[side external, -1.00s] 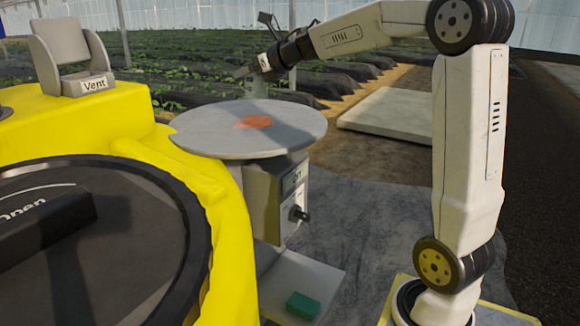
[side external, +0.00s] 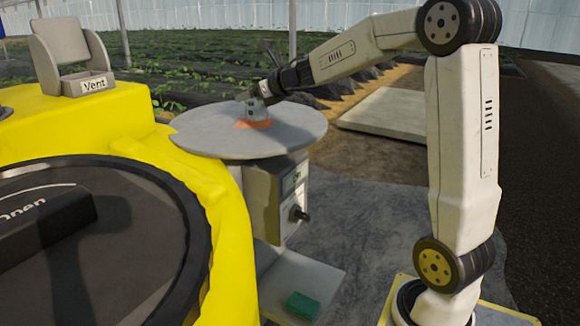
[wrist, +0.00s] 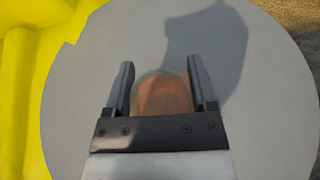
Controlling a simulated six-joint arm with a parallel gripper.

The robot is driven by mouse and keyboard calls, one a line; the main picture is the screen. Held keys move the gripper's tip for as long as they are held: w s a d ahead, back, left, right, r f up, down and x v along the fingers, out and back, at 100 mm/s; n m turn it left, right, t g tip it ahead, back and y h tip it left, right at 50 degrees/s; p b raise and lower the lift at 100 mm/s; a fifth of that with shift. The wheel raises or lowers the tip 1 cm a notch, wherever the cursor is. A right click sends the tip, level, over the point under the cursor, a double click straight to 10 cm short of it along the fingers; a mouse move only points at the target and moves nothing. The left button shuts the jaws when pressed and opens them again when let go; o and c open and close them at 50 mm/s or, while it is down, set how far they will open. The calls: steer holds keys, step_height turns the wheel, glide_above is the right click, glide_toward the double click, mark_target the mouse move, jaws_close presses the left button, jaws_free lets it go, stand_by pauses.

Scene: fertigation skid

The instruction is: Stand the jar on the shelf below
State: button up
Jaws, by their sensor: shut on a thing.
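The jar (wrist: 163,92) shows in the wrist view as a round, see-through or reddish-brown shape between my two fingers. My gripper (wrist: 160,68) is shut on it; it also shows in the side view (side external: 257,110), low over the round grey top. An orange patch (side external: 254,124) lies on that top, right under the gripper. The jar's outline is hard to make out in the side view, and I cannot tell if its base touches the top. The shelf below (side external: 310,268) is a pale, low ledge under the control box.
The round grey top (side external: 195,140) is otherwise clear. A green block (side external: 303,305) occupies the shelf's front part. A control box with a knob (side external: 280,195) stands between top and shelf. The yellow tank (side external: 232,270) with its dark lid (side external: 130,270) borders the left.

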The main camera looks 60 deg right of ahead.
steer(key=shift+f, duration=0.35)
steer(key=o, duration=1.3)
steer(key=shift+c, duration=0.2)
steer(key=shift+r, duration=0.2)
steer(key=shift+s+r, duration=0.1)
steer(key=shift+s, duration=0.05)
steer(key=v, duration=1.1)
steer(key=shift+s, duration=0.3)
steer(key=shift+r, duration=0.15)
